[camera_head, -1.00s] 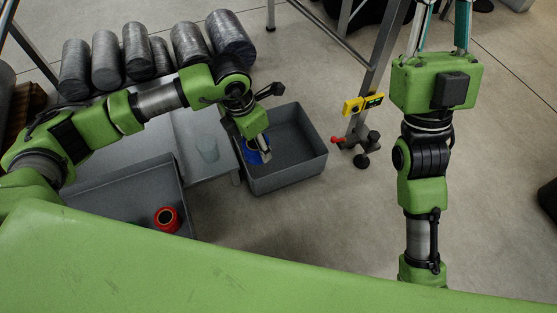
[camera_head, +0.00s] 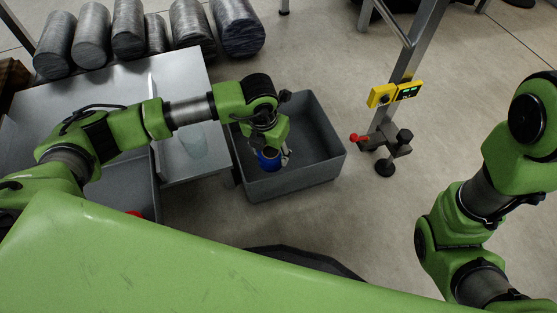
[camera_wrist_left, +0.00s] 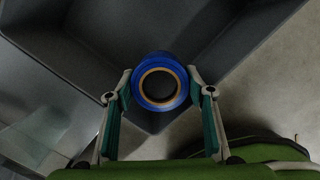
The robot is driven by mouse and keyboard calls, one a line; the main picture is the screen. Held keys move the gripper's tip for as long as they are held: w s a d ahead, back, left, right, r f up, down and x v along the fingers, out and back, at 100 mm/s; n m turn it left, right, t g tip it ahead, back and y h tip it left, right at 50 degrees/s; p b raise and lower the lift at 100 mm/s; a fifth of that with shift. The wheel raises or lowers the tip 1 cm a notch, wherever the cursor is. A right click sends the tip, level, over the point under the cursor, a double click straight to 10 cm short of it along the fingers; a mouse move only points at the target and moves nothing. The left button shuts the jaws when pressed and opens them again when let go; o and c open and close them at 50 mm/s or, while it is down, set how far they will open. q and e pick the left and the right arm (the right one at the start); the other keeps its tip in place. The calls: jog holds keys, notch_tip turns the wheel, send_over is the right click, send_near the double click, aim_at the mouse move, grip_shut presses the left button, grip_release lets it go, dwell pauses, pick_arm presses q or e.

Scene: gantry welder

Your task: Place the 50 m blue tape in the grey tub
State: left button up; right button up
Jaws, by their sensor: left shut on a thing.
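The blue tape (camera_wrist_left: 160,82) is a blue roll with a tan core, seen end-on in the left wrist view. My left gripper (camera_wrist_left: 160,98) is shut on it, one finger on each side. In the head view the tape (camera_head: 268,160) hangs below my left gripper (camera_head: 271,150), over the near-left part of the grey tub (camera_head: 300,182). The tub also shows behind the tape in the left wrist view (camera_wrist_left: 215,40). I cannot tell how far the tape is above the tub floor. My right arm is at the right of the head view, its gripper out of the picture.
A metal table (camera_head: 190,165) stands left of the tub. Several grey cylinders (camera_head: 128,30) lie at the back left. A red item (camera_head: 135,213) shows partly in another grey bin, mostly hidden. A metal stand with a yellow device (camera_head: 395,94) is right of the tub, with open floor around.

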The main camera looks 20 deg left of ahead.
aim_at(271, 170)
pick_arm(q)
notch_tip(271, 170, down, 9)
jog(key=b, duration=0.6)
jog(key=shift+f, duration=0.2)
jog(key=shift+r, duration=0.15)
jog(key=o, duration=1)
jog(key=shift+o, duration=0.2)
